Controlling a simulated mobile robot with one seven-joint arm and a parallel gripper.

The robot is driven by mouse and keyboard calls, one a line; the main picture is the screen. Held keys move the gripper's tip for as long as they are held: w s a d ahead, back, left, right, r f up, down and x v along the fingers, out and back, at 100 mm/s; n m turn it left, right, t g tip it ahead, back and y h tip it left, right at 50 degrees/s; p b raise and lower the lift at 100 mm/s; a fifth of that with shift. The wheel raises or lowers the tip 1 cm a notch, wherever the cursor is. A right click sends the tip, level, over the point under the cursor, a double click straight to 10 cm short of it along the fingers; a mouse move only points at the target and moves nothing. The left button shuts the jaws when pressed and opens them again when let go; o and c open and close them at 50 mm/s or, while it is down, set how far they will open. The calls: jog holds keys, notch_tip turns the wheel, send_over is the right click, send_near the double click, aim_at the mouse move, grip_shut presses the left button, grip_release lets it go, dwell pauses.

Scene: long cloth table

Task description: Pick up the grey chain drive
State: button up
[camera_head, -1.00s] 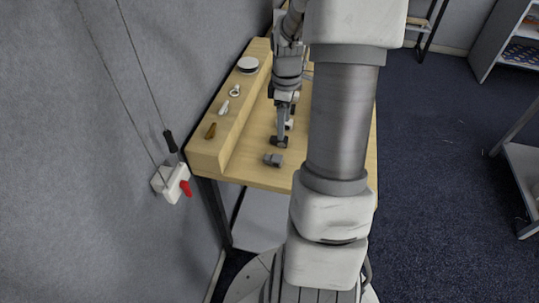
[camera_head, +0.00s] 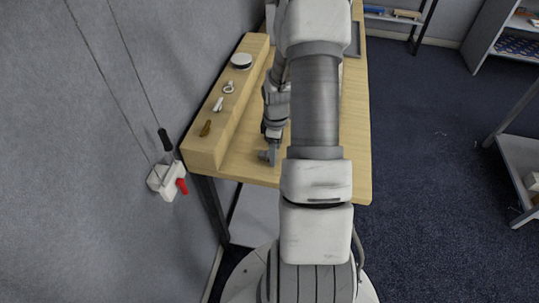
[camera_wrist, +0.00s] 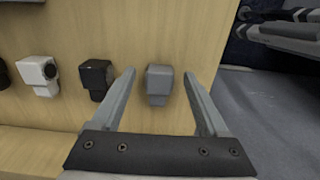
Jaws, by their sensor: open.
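The grey chain drive (camera_wrist: 159,85) is a small blocky grey part on the wooden table. In the wrist view it lies between the two fingers of my gripper (camera_wrist: 160,77), with visible space on both sides. My gripper is open and not closed on it. In the head view the grey chain drive (camera_head: 265,155) is by the near table edge, right at the tip of my gripper (camera_head: 272,148), and partly hard to tell apart from it.
A black part (camera_wrist: 96,78) and a white part (camera_wrist: 39,74) lie in a row to the left in the wrist view. A raised wooden ledge (camera_head: 204,150) along the wall holds several small items. The table edge is close on the right in the wrist view.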

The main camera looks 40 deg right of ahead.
jog(key=shift+f, duration=0.35)
grip_shut()
jog(key=shift+r, duration=0.2)
